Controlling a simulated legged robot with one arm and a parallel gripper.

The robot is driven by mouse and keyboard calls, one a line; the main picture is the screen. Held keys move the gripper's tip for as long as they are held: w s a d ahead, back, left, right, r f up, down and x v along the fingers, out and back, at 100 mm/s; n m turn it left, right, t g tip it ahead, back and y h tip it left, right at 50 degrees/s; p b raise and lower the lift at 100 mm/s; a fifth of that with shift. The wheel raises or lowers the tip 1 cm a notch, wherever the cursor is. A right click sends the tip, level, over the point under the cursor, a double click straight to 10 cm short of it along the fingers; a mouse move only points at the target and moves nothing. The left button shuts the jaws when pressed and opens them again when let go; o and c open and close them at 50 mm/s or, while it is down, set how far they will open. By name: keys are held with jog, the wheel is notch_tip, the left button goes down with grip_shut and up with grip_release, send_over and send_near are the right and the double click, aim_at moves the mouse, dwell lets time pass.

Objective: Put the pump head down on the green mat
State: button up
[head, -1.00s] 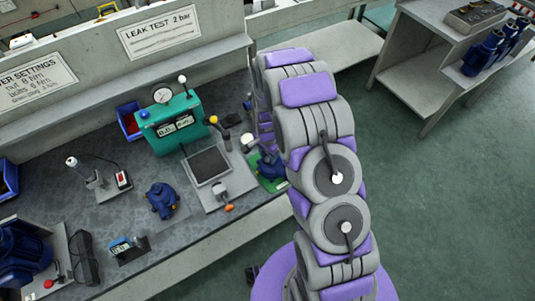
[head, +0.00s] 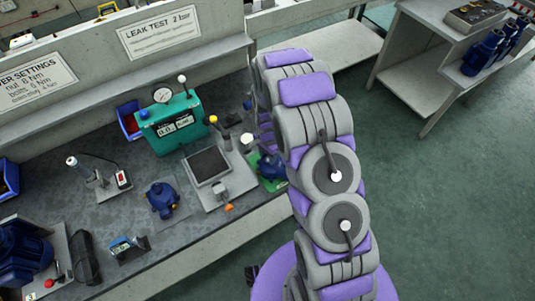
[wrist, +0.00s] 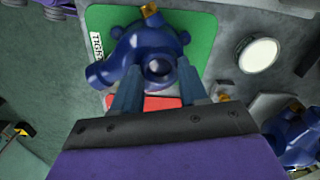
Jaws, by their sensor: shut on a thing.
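The blue pump head (wrist: 150,50) is between the fingers of my gripper (wrist: 158,82) in the wrist view, with a brass fitting at its far side. My gripper is shut on it. The green mat (wrist: 202,35) lies directly beneath it, with a red patch and a white label at its edges. In the head view the pump head (head: 269,167) shows at the bench's right end, over the green mat (head: 277,185), partly behind my arm. I cannot tell whether its underside touches the mat.
A second blue pump body (head: 162,197) stands on the bench to the left. A grey plate stand (head: 208,166) and a green leak tester (head: 172,122) are near the mat. A round white disc (wrist: 259,55) is right of the mat. Open floor lies right of the bench.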

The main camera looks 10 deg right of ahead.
jog(key=o, duration=1.3)
jog(key=shift+o, duration=0.2)
jog(key=o, duration=0.5)
jog(key=shift+c, duration=0.2)
jog(key=shift+r, duration=0.1)
notch_tip(320, 180, up, 9)
jog(key=p, duration=0.2)
jog(key=shift+p, duration=0.35)
